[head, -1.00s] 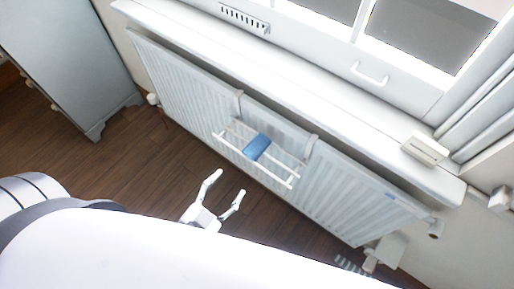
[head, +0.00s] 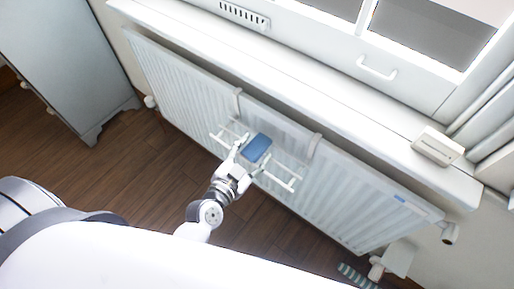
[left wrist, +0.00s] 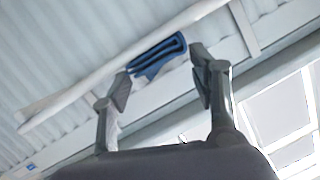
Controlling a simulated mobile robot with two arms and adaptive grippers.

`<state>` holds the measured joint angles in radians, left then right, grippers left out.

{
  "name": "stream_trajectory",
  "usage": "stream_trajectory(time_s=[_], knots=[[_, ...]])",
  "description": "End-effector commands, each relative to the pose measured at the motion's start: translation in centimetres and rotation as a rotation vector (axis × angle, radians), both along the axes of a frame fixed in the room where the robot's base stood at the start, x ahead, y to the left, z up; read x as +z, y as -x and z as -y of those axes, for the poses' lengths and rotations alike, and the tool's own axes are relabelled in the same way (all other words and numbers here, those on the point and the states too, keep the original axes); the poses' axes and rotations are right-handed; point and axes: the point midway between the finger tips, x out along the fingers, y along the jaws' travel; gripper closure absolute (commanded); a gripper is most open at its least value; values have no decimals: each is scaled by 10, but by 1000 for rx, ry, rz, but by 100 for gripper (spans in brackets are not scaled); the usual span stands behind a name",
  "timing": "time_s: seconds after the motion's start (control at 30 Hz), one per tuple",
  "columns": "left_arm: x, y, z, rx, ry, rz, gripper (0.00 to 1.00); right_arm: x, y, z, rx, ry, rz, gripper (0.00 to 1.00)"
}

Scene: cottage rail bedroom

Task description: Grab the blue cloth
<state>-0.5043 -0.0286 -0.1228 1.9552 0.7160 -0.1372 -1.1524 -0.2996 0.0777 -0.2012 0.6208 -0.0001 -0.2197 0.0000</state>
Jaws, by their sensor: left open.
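The blue cloth (head: 257,148) is folded and hangs on the white rail rack (head: 285,184) hooked over the radiator. In the left wrist view the cloth (left wrist: 157,55) shows its folded layers just beyond and between the fingertips. My left gripper (head: 252,160) is open, with one finger on each side of the cloth; it also shows in the left wrist view (left wrist: 160,75). I cannot tell whether the fingers touch the cloth. My right gripper is not in view.
The white radiator (head: 180,88) stands against the wall below the window sill (head: 300,88). A small cream box (head: 438,146) sits on the sill at the right. A grey cabinet (head: 65,60) stands at the left. The wooden floor (head: 130,170) between is clear.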

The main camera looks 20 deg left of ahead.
Motion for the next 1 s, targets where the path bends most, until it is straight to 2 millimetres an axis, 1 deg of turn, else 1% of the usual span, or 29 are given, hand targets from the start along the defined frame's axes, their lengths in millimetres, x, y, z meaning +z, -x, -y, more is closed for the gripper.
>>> stream_trajectory(time_s=[0.07,0.27,0.73,0.77,1.0], knots=[[-1,-3,1,1,0,1,45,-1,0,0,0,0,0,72],[0,-3,1,0,-1,0,46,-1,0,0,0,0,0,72],[0,-3,1,0,-1,0,77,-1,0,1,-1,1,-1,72],[0,-3,1,0,-1,0,78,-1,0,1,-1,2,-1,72],[0,-3,1,0,-1,0,78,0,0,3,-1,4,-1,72]])
